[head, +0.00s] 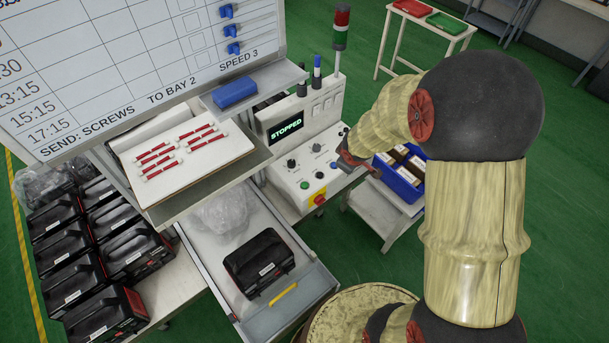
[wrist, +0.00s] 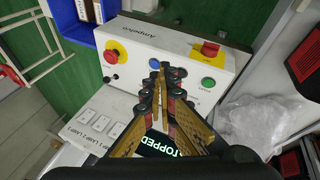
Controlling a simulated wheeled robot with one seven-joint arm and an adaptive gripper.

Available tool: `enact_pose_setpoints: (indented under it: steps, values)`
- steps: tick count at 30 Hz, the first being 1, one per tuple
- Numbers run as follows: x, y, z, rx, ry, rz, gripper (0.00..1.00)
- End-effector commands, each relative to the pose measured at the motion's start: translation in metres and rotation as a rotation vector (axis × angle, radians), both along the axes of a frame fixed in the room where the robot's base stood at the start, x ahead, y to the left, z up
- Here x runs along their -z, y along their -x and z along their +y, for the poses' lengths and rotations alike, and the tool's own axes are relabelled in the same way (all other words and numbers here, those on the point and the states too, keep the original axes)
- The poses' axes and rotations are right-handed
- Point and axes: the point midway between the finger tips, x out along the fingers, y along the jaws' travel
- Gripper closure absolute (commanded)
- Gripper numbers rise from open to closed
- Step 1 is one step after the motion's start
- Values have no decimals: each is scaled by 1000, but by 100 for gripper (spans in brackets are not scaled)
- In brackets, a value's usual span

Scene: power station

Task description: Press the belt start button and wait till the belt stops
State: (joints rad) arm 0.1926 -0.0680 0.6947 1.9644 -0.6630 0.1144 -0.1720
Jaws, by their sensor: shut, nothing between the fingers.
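The white control panel (head: 292,170) has a display (head: 286,127) reading STOPPED. The green button also shows in the wrist view (wrist: 208,82), to the right of my fingertips. My gripper (wrist: 165,72) is shut and empty, over the panel and apart from the green button. In the head view my gripper (head: 346,163) is at the panel's right side. A blue button (wrist: 154,63) is just beyond the fingertips; I cannot tell whether they touch it. Button labels are too small to read.
A second red stop (wrist: 112,57) is on the panel. A black case (head: 260,262) lies on the grey belt-like surface (head: 315,285). A red-green signal tower (head: 341,28) rises behind. A blue crate (head: 399,182) stands right of the panel. A tray shelf (head: 205,185) overhangs its left.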

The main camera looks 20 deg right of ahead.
Motion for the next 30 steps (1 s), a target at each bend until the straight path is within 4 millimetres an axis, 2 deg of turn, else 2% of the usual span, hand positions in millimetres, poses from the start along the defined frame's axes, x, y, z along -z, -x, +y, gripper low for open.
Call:
enact_pose_setpoints:
  steps: [4,8,12,15,21,30]
  values:
    - [22,-30,21,-232,-21,-50,100]
    - [39,-50,54,-448,-62,-133,100]
    - [43,-61,90,-629,-109,-228,100]
    - [41,-65,108,-714,-134,-279,100]
    - [39,-66,123,-783,-156,-324,100]
    - [38,-67,124,-785,-156,-326,100]
